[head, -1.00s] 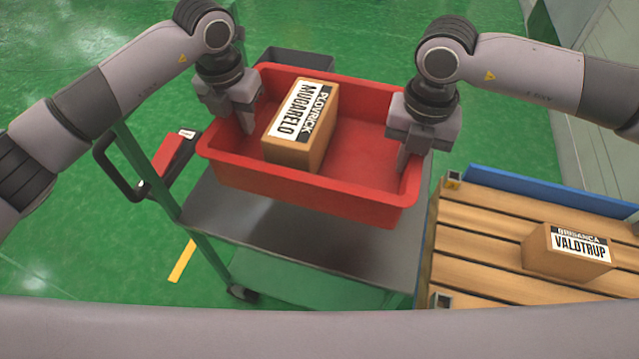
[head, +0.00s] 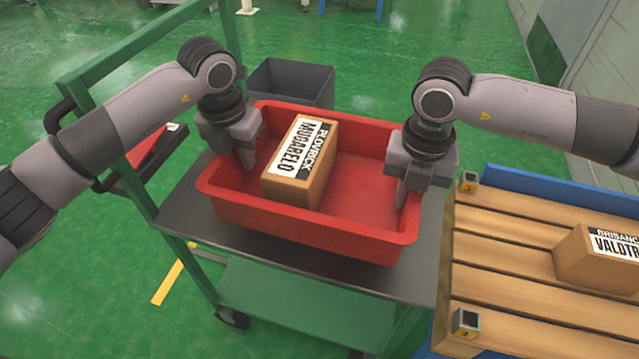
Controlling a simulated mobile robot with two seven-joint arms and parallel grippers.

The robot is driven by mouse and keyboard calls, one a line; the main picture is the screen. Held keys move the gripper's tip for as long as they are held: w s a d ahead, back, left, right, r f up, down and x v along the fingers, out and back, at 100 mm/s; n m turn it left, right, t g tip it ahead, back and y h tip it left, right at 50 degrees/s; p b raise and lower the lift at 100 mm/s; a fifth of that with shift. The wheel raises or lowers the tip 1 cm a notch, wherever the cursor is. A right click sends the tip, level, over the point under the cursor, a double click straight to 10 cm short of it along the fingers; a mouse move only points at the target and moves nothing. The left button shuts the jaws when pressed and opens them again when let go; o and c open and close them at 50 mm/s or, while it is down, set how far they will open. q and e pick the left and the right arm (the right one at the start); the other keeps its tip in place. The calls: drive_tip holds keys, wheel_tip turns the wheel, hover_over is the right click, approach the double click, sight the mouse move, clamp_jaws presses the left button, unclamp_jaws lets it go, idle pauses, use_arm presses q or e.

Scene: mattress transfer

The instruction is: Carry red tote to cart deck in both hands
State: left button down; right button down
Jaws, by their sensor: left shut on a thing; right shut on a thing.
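The red tote (head: 300,228) is over the grey upper deck of the green cart (head: 185,205); I cannot tell whether its base touches the deck. My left gripper (head: 247,163) is shut on the tote's left wall. My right gripper (head: 403,190) is shut on the tote's right wall. The gripped parts of the walls are partly hidden by the fingers.
A dark grey bin (head: 290,82) stands behind the tote. A wooden-slatted platform (head: 500,255) with a blue edge is close to the cart's right, bearing a Valdtrup box (head: 600,258). A red-and-black item (head: 150,150) is at the cart's left handle. Green floor is open at left.

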sight(247, 175)
use_arm(q)
drive_tip(key=shift+f+b, duration=0.3)
drive_tip(key=shift+f, duration=0.1)
use_arm(e)
drive_tip(key=shift+f, duration=0.45)
